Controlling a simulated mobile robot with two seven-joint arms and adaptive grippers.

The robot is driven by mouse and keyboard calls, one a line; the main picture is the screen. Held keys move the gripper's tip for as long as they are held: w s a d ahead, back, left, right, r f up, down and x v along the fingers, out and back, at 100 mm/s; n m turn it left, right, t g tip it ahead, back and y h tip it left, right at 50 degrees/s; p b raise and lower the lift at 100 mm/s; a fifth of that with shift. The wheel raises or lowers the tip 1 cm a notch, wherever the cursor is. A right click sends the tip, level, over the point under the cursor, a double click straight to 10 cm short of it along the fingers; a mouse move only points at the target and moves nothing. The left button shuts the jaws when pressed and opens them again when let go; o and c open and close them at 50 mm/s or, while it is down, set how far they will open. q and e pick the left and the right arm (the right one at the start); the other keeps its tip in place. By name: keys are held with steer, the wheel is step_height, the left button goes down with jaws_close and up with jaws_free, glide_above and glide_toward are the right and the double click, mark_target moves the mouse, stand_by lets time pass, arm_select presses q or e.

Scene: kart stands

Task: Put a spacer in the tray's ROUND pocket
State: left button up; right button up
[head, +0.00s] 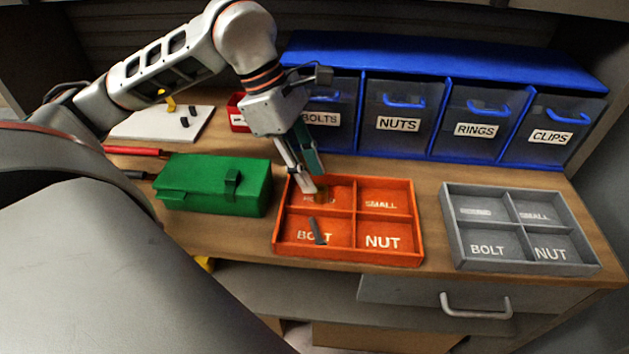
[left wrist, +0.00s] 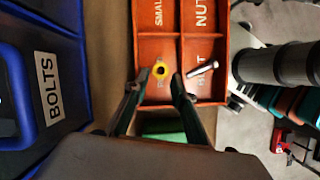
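The orange tray (head: 348,258) has pockets marked SMALL, BOLT and NUT, plus a back-left one whose label is partly covered. My left gripper (head: 311,182) points down just above this pocket. Its fingers are apart, with the spacer between and just beyond the tips, and gaps at both sides. A grey bolt (head: 318,231) lies in the BOLT pocket. My right gripper is not in view.
A grey tray (head: 453,226) with similar pockets stands at the right. A green case (head: 212,184) is left of the orange tray. Blue-framed bins (head: 440,62) line the back. A white board (head: 160,122) with small dark pegs is at the back left.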

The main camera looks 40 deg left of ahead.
arm_select(q)
steer(key=p+v, duration=0.1)
steer(key=v, duration=0.7)
steer(key=shift+r, duration=0.25)
steer(key=shift+a, duration=0.1)
